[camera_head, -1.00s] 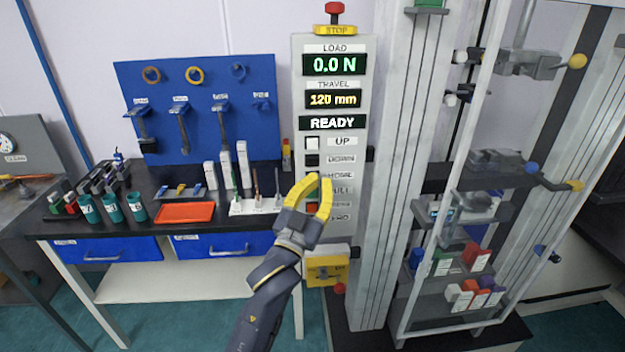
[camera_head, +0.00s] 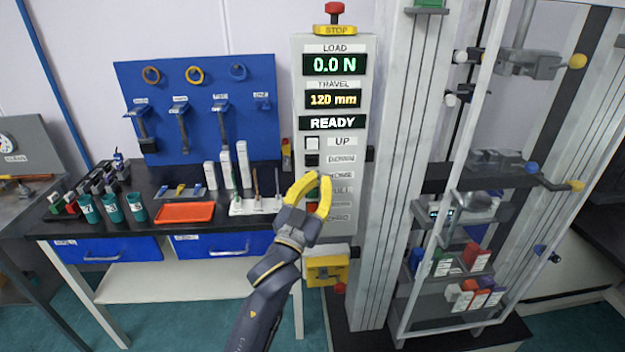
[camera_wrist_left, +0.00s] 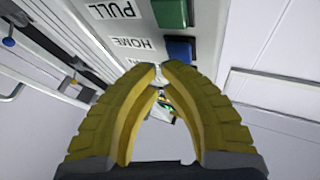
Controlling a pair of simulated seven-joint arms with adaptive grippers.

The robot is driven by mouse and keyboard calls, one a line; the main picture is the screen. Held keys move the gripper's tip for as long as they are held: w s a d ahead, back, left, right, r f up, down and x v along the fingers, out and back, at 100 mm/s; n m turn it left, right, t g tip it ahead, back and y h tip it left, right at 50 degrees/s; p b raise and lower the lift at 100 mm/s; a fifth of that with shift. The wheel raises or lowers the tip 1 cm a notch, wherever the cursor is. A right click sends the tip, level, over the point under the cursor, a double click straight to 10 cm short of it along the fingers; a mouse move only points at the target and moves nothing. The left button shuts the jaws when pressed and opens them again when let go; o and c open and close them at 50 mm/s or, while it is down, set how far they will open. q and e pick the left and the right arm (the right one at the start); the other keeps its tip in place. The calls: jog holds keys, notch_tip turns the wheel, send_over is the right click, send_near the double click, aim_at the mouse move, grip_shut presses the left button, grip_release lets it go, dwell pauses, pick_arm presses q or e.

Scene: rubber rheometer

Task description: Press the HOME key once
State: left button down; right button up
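The control panel (camera_head: 301,80) stands upright, reading 0.0 N, 120 mm and READY. Its HOME label (camera_head: 342,175) is partly legible in the head view; my fingers cover the HOME key there. In the left wrist view, the blue HOME key (camera_wrist_left: 180,50) sits beside its HOME label (camera_wrist_left: 131,43). My left gripper (camera_head: 318,175) is in front of the key column, its yellow fingertips drawn together and holding nothing. In the left wrist view, the fingertips (camera_wrist_left: 160,66) appear just below the blue key; contact cannot be told. My right gripper is not in view.
A green key (camera_wrist_left: 170,13) labelled PULL adjoins the HOME key. The white UP key (camera_head: 312,143) and black DOWN key (camera_head: 312,160) are above. A red STOP button (camera_head: 334,9) tops the panel. A clear guard and tall column stand right; a cluttered bench stands left.

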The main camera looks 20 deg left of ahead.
pick_arm(q)
jog(key=shift+w+a, duration=0.2)
jog(key=shift+w, duration=0.2)
dwell(0.7)
jog(key=shift+s, duration=0.1)
jog(key=shift+s+d, duration=0.35)
jog(key=shift+s, duration=0.35)
dwell(0.3)
jog(key=shift+s+d, duration=0.35)
jog(key=shift+s, duration=0.4)
jog(key=shift+s+d, duration=0.3)
jog(key=shift+s, duration=0.5)
jog(key=shift+s+d, duration=0.35)
jog(key=shift+s, duration=0.4)
jog(key=shift+f, duration=0.1)
